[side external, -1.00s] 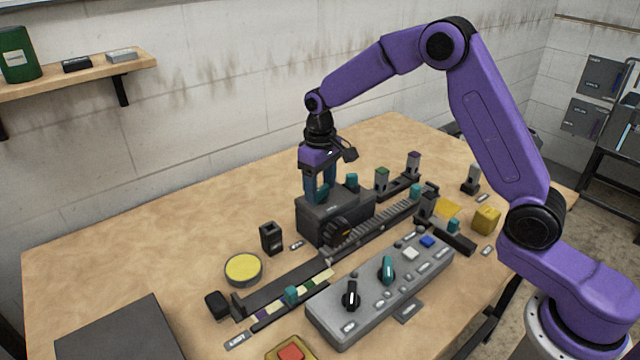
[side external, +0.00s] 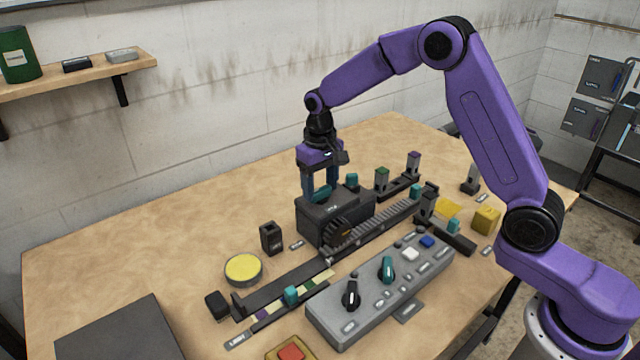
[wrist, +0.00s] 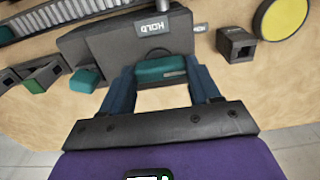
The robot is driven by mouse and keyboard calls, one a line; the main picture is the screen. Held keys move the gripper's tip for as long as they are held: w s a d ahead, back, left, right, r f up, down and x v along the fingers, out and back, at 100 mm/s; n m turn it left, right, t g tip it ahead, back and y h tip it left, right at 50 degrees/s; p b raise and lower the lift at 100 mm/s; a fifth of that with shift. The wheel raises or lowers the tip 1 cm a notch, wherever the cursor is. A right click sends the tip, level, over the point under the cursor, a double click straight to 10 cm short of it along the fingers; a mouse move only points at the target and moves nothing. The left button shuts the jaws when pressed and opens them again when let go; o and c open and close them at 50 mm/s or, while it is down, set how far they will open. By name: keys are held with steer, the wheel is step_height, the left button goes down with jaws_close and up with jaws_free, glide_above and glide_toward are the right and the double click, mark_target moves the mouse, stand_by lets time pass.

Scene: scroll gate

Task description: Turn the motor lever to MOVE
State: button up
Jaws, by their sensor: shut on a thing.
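The motor housing (side external: 342,222) is a dark box in the middle of the bench, beside the toothed rack. Its teal lever (side external: 321,192) sits on top; in the wrist view the lever (wrist: 160,68) lies crosswise between my blue fingers. My gripper (side external: 320,189) points down from above and is shut on the lever, one finger at each end. In the wrist view my gripper (wrist: 161,88) shows beside a label on the housing (wrist: 125,38) that reads HOLD, upside down. No MOVE label can be read.
A second teal knob (side external: 352,180) stands close behind the housing. The toothed rack (side external: 385,222) runs along its front. A grey control panel (side external: 380,290) with knobs and buttons lies nearer. A black holder (side external: 271,238) and yellow disc (side external: 244,269) stand left.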

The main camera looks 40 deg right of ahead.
steer(key=o, duration=1.1)
steer(key=shift+c, duration=0.2)
steer(key=shift+r, duration=0.1)
step_height(320, 180, up, 17)
steer(key=shift+r, duration=0.2)
steer(key=shift+s, duration=0.1)
steer(key=s+a+f+n, duration=0.1)
steer(key=s+f+n, duration=0.3)
steer(key=s, duration=0.9)
steer(key=s+a+f+n, duration=0.15)
steer(key=s+n, duration=0.35)
steer(key=s, duration=0.9)
steer(key=s+d+f+n, duration=0.3)
steer(key=s+d+f, duration=0.2)
steer(key=s, duration=0.5)
steer(key=shift+s+d+n, duration=0.25)
steer(key=shift+d+n, duration=0.15)
steer(key=shift+d, duration=0.2)
